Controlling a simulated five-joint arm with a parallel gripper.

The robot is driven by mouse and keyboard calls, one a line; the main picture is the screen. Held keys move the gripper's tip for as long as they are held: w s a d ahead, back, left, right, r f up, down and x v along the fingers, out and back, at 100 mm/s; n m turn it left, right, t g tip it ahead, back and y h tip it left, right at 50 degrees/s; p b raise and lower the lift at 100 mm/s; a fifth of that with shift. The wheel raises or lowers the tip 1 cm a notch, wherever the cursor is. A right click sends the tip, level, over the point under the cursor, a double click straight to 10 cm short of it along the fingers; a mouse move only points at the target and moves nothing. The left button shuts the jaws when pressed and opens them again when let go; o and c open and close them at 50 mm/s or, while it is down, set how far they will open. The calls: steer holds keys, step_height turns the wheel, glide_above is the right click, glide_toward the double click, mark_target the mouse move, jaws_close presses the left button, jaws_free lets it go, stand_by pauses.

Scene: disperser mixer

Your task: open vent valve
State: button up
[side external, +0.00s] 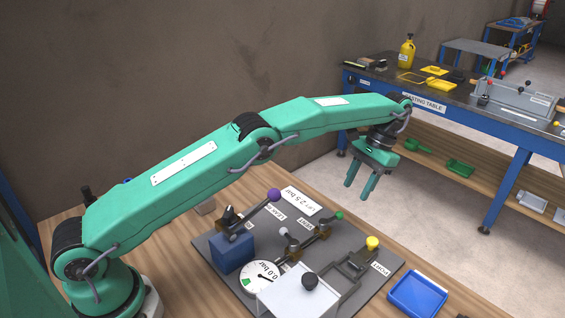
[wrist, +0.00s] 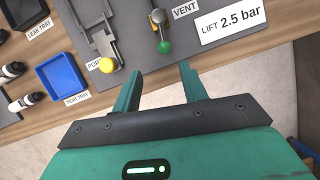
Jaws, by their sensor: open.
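The vent valve's lever ends in a green knob (side external: 339,215) on the grey panel (side external: 222,217). In the wrist view the green knob (wrist: 165,47) sits beside the VENT label (wrist: 185,9), just beyond my fingertips. My gripper (side external: 357,191) is open and empty, raised beyond the panel's far edge with its fingers pointing down. In the wrist view my gripper (wrist: 160,72) has its fingers apart, with the knob in line with the gap between them. Neither finger appears to touch it.
A purple-knobbed lever (side external: 273,195), grey-knobbed lever (side external: 284,232) and yellow knob (side external: 372,242) stand nearby. The gauge (side external: 262,277) reads 0.0 bar. A "LIFT 2.5 bar" card (wrist: 230,24) lies beside the vent. A blue tray (side external: 417,294) sits at the right.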

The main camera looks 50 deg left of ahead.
mark_target(331, 220)
steer(key=shift+f+n+g, duration=0.1)
steer(key=shift+n+g, duration=0.2)
steer(key=shift+n, duration=1.1)
steer(key=shift+f, duration=0.15)
steer(key=shift+a+x, duration=0.15)
steer(key=shift+x, duration=1.7)
steer(key=shift+a+x, duration=0.2)
steer(key=shift+x, duration=1.65)
steer(key=shift+c, duration=0.2)
